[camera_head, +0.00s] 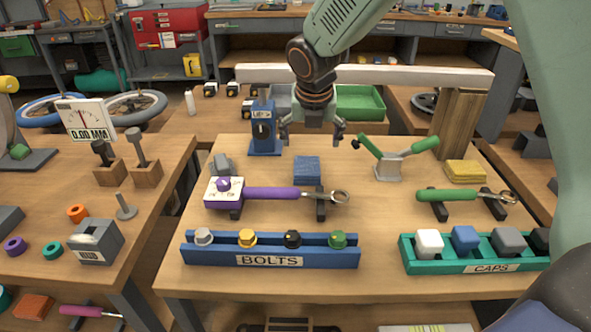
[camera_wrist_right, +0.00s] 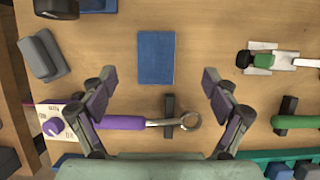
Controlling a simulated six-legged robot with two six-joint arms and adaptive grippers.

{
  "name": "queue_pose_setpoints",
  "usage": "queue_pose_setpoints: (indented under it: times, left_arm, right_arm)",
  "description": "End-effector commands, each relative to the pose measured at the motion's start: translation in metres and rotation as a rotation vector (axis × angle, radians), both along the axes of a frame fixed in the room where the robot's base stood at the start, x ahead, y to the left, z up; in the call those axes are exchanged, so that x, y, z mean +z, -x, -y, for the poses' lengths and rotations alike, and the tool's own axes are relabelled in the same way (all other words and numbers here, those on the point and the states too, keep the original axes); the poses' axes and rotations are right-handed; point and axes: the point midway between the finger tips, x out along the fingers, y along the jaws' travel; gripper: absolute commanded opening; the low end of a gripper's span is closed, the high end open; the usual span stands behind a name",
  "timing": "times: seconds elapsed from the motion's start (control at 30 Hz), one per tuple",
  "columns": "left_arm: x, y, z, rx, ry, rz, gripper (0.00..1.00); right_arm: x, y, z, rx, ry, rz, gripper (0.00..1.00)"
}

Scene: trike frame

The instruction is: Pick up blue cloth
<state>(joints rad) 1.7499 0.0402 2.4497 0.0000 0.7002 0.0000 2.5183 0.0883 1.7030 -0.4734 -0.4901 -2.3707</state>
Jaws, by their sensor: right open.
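The blue cloth (camera_head: 307,169) is a small folded stack lying on the wooden table, behind the purple-handled wrench. In the right wrist view the blue cloth (camera_wrist_right: 156,58) lies flat, ahead of the fingertips and roughly between them. My right gripper (camera_head: 312,132) is open and empty, above and slightly behind the cloth in the head view. Its two fingers, with purple inner pads, spread wide in the right wrist view (camera_wrist_right: 157,84). Nothing touches the cloth. My left gripper is not in view.
A purple-handled wrench (camera_head: 272,194) rests on supports in front of the cloth. A blue upright holder (camera_head: 263,130) stands left, a green-handled clamp (camera_head: 392,166) right. A yellow cloth (camera_head: 465,171) lies farther right. The blue bolts rack (camera_head: 270,259) and green caps rack (camera_head: 475,266) line the front.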

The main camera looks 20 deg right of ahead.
Motion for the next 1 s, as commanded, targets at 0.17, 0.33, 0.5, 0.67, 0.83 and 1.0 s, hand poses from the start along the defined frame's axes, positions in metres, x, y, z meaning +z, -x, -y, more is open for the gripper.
queue_pose_setpoints:
  times: [0.17,0.33,0.5,0.67,0.83,1.0]
  left_arm:
    - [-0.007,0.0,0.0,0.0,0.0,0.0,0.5]
    - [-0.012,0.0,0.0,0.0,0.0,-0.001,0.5]
    - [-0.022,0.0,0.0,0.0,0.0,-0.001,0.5]
    - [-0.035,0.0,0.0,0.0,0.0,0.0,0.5]
    - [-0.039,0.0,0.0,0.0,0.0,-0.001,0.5]
    - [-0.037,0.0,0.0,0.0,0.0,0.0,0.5]
  right_arm:
    - [-0.015,-0.001,0.005,0.0,0.001,-0.004,0.88]
    - [-0.028,-0.004,0.007,-0.001,0.001,-0.003,0.88]
    - [-0.045,-0.008,0.004,0.001,0.001,-0.001,0.88]
    - [-0.068,-0.014,0.001,0.001,0.0,-0.003,0.88]
    - [-0.077,-0.021,0.002,0.001,-0.001,-0.001,0.88]
    - [-0.076,-0.022,0.001,0.002,0.0,0.0,0.88]
